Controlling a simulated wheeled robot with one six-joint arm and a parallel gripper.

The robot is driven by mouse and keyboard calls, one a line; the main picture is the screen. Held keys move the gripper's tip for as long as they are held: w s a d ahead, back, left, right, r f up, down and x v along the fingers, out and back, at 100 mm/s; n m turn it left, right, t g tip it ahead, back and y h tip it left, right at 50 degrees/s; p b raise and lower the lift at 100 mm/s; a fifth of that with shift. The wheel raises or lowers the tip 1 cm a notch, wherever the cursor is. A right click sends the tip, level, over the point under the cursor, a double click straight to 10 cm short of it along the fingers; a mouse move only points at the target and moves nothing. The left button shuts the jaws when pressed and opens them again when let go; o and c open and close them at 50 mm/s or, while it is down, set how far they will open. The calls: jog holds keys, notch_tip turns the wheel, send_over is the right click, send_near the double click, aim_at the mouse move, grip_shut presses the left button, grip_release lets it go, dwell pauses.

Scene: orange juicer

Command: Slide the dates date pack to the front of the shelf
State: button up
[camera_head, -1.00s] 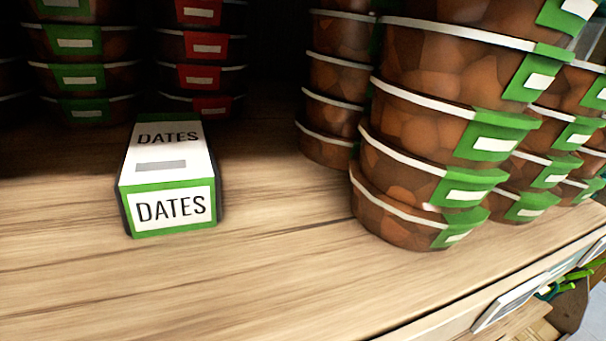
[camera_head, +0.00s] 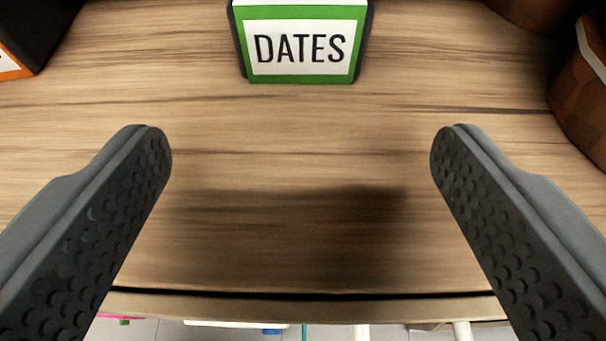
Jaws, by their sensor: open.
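The dates pack (camera_head: 300,45) is a white box with a green border and the word DATES on its front face. It lies on the wooden shelf (camera_head: 290,130) at the top middle of the view, set back from the shelf's front edge. Its rear part is cut off by the top of the picture. My gripper (camera_head: 301,140) is open and empty, its two dark, dimpled fingers wide apart over the front part of the shelf. The pack lies beyond the fingertips, roughly centred between them, and neither finger touches it.
Part of a brown container (camera_head: 582,95) stands at the right edge of the view. A dark box with an orange-edged label (camera_head: 22,40) is at the top left. The shelf between the fingers and the pack is bare. The shelf's front edge (camera_head: 300,306) runs along the bottom, with floor below.

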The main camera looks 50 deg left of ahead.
aim_at(299, 21)
jog(key=w+a, duration=0.1)
jog(key=a, duration=0.1)
jog(key=w+a, duration=0.3)
jog(key=a, duration=0.1)
jog(key=shift+w+a, duration=0.1)
jog(key=shift+w, duration=0.2)
jog(key=shift+w+a+f, duration=0.25)
jog(key=shift+w+a, duration=0.2)
jog(key=shift+a, duration=0.05)
jog(key=c, duration=1.1)
